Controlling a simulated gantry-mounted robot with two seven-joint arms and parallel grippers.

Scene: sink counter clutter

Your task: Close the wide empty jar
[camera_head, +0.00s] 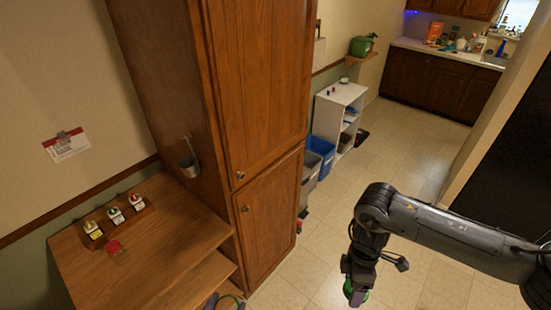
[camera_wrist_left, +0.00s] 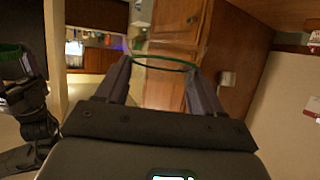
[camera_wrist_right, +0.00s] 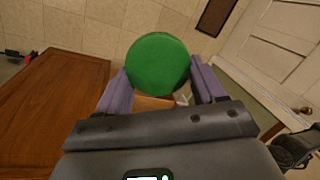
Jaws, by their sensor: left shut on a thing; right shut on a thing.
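The wide jar (camera_wrist_left: 165,58) appears clear, with a thin green rim, and the cupboard shows through it. In the left wrist view it sits between the fingers of my left gripper (camera_wrist_left: 160,72), which is shut on it. The round green lid (camera_wrist_right: 158,64) is between the purple fingers of my right gripper (camera_wrist_right: 158,82), which is shut on it. In the head view my right gripper (camera_head: 356,291) hangs over the floor, with a bit of the green lid (camera_head: 364,296) showing. The lid (camera_wrist_left: 12,55) is apart from the jar, left of it in the left wrist view.
A tall wooden cupboard (camera_head: 262,90) stands beside a wooden counter (camera_head: 165,235). Bins (camera_head: 320,150) and a white shelf (camera_head: 340,110) stand farther back. The tiled floor between is largely open.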

